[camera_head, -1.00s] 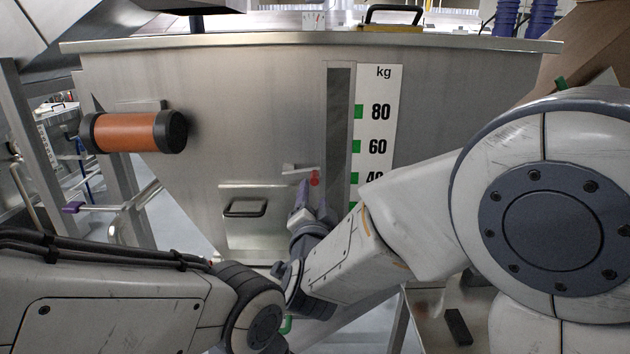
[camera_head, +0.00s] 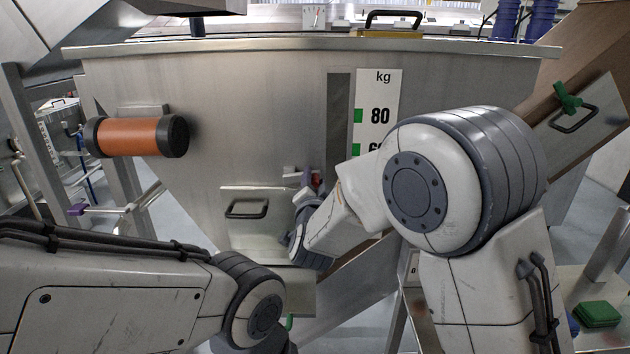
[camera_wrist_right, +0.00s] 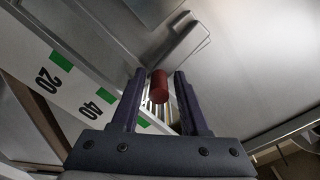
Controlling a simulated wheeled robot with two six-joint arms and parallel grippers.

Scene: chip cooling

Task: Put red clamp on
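The red clamp shows as a red cylindrical knob (camera_wrist_right: 159,86) in the right wrist view, by the steel wall of the hopper (camera_head: 250,110). My right gripper (camera_wrist_right: 159,76) is open, with one dark purple finger on each side of the red knob and gaps visible between. In the head view my right gripper (camera_head: 308,180) is up at the hopper front, left of the kg scale, and mostly hides the red clamp. My left arm comes in from the lower left; its gripper is not visible.
An orange cylinder with black ends (camera_head: 136,136) sticks out at the hopper's left. A black handle (camera_head: 246,208) is on a lower panel. A green clamp (camera_head: 566,97) is on the brown chute at right. A green block (camera_head: 597,314) lies at lower right.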

